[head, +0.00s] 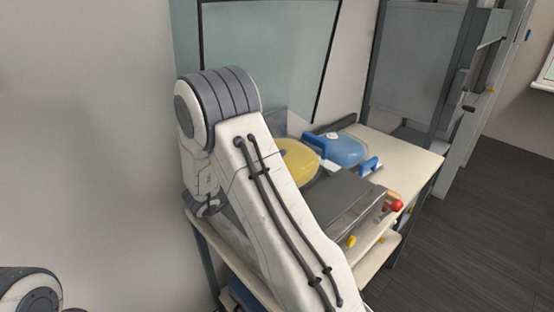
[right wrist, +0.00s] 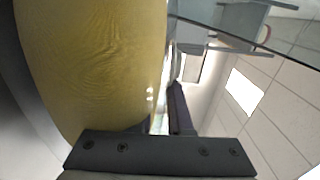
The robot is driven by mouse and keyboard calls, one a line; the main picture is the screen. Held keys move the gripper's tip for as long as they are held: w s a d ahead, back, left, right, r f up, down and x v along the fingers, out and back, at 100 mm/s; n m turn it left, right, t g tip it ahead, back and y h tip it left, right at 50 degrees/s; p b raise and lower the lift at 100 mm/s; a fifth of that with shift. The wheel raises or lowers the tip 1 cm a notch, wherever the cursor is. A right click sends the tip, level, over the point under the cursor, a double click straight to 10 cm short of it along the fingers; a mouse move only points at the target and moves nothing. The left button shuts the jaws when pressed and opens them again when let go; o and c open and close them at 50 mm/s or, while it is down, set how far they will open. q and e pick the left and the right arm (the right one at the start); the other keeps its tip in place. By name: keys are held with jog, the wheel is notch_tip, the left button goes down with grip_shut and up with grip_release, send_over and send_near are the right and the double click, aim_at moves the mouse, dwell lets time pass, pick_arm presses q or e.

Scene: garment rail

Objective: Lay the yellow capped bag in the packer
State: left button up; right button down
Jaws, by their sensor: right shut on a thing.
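The yellow bag (head: 300,162) shows in the head view just right of my right arm, which hides its left part. It also fills the left of the right wrist view (right wrist: 95,65), close to the camera. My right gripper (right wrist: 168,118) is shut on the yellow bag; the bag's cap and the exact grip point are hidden. In the head view my arm covers this gripper. The grey machine on the table, which looks like the packer (head: 340,205), has a dark flat top and lies below the bag in the picture. My left gripper is out of view.
A blue bag (head: 347,151) with blue end pieces lies right of the yellow one. A red knob (head: 397,205) sits at the machine's right end. The pale tabletop (head: 410,158) is clear at the right. A grey frame (head: 460,60) stands behind it.

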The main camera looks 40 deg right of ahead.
jog(key=shift+f+b, duration=0.3)
jog(key=shift+b, duration=0.05)
jog(key=c, duration=0.8)
grip_release()
jog(key=shift+o, duration=0.2)
jog(key=shift+f, duration=0.1)
jog(key=shift+a, duration=0.1)
